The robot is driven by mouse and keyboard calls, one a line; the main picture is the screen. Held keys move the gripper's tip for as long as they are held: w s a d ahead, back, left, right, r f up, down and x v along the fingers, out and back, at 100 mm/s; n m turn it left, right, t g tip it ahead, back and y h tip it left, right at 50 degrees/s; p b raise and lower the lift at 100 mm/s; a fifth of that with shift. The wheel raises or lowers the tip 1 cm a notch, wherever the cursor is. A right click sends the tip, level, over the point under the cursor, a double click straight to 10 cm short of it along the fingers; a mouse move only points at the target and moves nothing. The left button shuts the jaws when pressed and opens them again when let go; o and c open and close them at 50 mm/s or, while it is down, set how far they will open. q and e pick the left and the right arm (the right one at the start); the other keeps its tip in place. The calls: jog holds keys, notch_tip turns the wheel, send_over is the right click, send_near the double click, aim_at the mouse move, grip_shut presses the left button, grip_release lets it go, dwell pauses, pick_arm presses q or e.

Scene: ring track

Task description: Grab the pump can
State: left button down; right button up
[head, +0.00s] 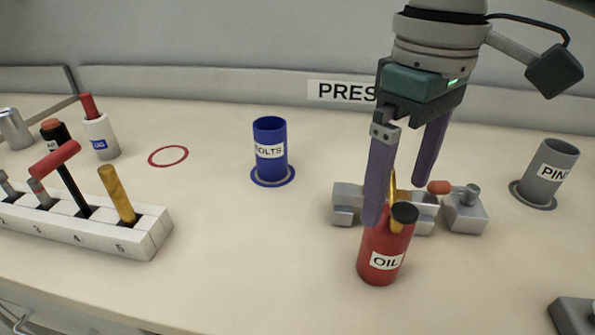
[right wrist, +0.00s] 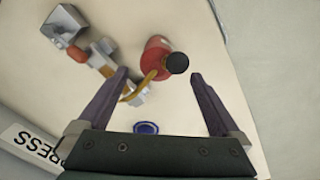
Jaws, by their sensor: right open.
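The pump can is a red can labelled OIL (head: 381,250) with a black cap and a curved yellow spout. It stands upright on the bench in front of a small grey vise. My right gripper (head: 398,204) is open and points down just above and behind the can. In the right wrist view the can (right wrist: 157,57) lies ahead, between the lines of the two open fingers (right wrist: 157,78), with nothing held. One finger overlaps part of the can in the head view; contact cannot be told. My left gripper is not in view.
A grey vise (head: 347,203) with a red-ended handle sits right behind the can. A blue BOLTS cup (head: 270,151) stands left, a grey PINS cup (head: 552,172) right. A white tool rack (head: 140,239) is at far left.

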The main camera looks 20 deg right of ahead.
aim_at(385, 236)
notch_tip(385, 236, down, 4)
jog(key=shift+r+b, duration=0.15)
jog(key=shift+b, duration=0.15)
notch_tip(385, 236, down, 6)
jog(key=shift+w+d+r+b, duration=0.15)
jog(key=shift+r+b, duration=0.1)
jog(key=shift+b, duration=0.5)
jog(key=c, duration=1.5)
jog(key=shift+c, duration=0.3)
jog(key=shift+r, duration=0.15)
